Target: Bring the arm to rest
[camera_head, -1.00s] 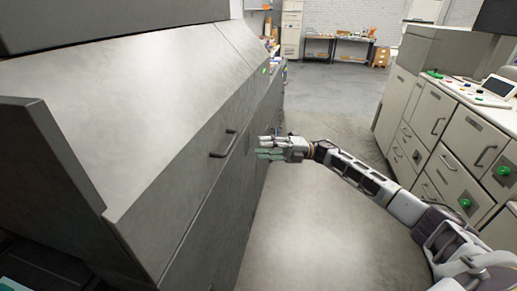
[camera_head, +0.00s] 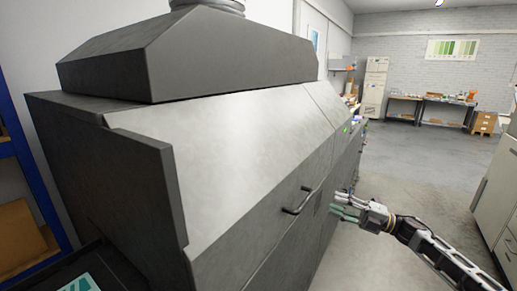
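My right arm comes in from the lower right. Its gripper (camera_head: 346,207) is stretched out beside the front of the large grey machine (camera_head: 235,135), a little right of the black bar handle (camera_head: 297,202). The fingers look spread apart with nothing between them, and a gap shows between the gripper and the handle. My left gripper and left arm are out of view.
A light cabinet row (camera_head: 498,205) stands at the right edge. A blue rack (camera_head: 30,160) is at the far left. Open grey floor (camera_head: 415,165) runs back to work tables (camera_head: 445,105) and a tall cabinet (camera_head: 374,85).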

